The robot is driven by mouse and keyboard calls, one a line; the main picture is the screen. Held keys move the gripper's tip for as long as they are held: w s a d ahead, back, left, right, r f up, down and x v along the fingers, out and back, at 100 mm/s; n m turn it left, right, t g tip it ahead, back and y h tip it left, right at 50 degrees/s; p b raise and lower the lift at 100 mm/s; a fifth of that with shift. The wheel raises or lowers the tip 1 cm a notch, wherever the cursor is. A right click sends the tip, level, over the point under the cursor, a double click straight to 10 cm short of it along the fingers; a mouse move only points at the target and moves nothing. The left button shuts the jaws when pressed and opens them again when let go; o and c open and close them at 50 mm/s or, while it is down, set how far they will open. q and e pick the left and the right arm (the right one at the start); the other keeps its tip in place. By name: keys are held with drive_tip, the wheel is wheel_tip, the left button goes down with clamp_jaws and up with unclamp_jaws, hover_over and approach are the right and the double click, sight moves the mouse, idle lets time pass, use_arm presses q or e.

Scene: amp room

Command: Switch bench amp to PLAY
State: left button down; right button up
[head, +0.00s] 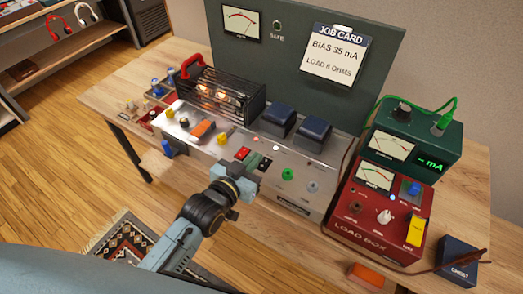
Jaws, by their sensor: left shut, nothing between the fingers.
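The bench amp (315,177) is a silver chassis on the wooden bench, with glowing tubes in a black cage (235,98) and two dark blue transformer blocks (312,130). A red rocker switch (243,153) sits on its sloping front panel, with a dark green one beside it; their labels are too small to read. My left gripper (251,169) is shut and empty, just in front of these switches. I cannot tell whether it touches them, and it covers part of the panel there. My right gripper is not in view.
The red load box (385,222) and a green meter unit (415,140) with a green cable stand right of the amp. A job card (336,52) hangs on the back panel. An orange block (366,275) and a dark blue box (459,259) lie at the front right.

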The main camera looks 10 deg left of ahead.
use_arm(q)
drive_tip(key=v, duration=0.4)
drive_tip(key=shift+s+a+r, duration=0.15)
drive_tip(key=shift+s+r, duration=0.05)
drive_tip(key=shift+r, duration=0.25)
drive_tip(key=s+a+f+g+y, duration=0.15)
drive_tip(key=s+f, duration=0.25)
drive_tip(key=f, duration=0.6)
drive_tip(key=s+a+f+g, duration=0.2)
drive_tip(key=s+f+g, duration=0.1)
drive_tip(key=f, duration=0.6)
drive_tip(key=s+a+f+g+y, duration=0.1)
drive_tip(key=s+f+g, duration=0.25)
drive_tip(key=f, duration=0.65)
drive_tip(key=s+a+f+g, duration=0.2)
drive_tip(key=s+f, duration=0.2)
drive_tip(key=s, duration=0.4)
drive_tip(key=s+a+f+g+y, duration=0.1)
drive_tip(key=s+a+f+g, duration=0.1)
drive_tip(key=s+f, duration=0.3)
drive_tip(key=s+a+f+n+g+y, duration=0.1)
drive_tip(key=s+f, duration=0.4)
drive_tip(key=s, duration=0.8)
drive_tip(key=shift+a+g, duration=0.5)
drive_tip(key=shift+g, duration=0.1)
drive_tip(key=shift+s+f, duration=0.1)
